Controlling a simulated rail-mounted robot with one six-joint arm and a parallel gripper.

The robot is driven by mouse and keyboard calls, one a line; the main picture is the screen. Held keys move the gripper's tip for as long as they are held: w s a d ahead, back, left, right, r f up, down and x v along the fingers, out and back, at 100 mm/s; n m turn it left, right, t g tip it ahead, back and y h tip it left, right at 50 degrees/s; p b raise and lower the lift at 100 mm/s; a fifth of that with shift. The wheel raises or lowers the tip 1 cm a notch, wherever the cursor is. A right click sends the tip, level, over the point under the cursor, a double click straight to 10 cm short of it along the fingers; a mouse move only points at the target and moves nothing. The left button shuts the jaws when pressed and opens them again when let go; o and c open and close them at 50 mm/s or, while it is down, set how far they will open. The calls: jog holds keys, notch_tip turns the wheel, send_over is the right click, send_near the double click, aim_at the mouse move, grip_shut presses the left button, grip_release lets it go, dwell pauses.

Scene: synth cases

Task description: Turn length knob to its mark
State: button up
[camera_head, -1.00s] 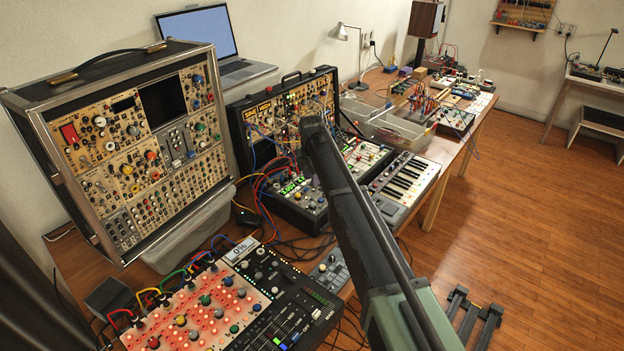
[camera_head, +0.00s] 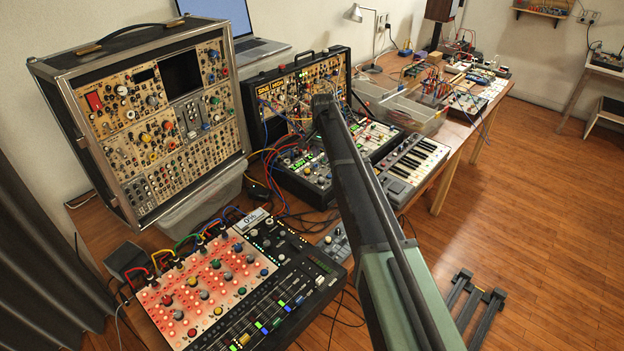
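Several panels with many small knobs are in view, and I cannot tell which knob is the length knob or see its mark. A tall modular case (camera_head: 150,116) stands at the left. A second, smaller case (camera_head: 262,92) stands behind the forearm's far end, with a lit lower panel (camera_head: 305,172) in front of it. A mixer with a red-lit panel (camera_head: 203,283) lies at the lower left. My arm reaches from the bottom right up to the smaller case. My gripper is not visible; it is hidden behind or beyond the arm's far end.
A small keyboard (camera_head: 413,164) sits right of the arm. A laptop (camera_head: 222,22), a desk lamp (camera_head: 355,14) and a clear bin (camera_head: 412,112) stand farther back. Loose patch cables hang around the lit panel and mixer. Open wooden floor (camera_head: 540,190) lies to the right.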

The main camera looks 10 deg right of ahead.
aim_at(321, 179)
notch_tip(321, 179, down, 11)
jog(key=b, duration=1.1)
jog(key=shift+r, duration=0.1)
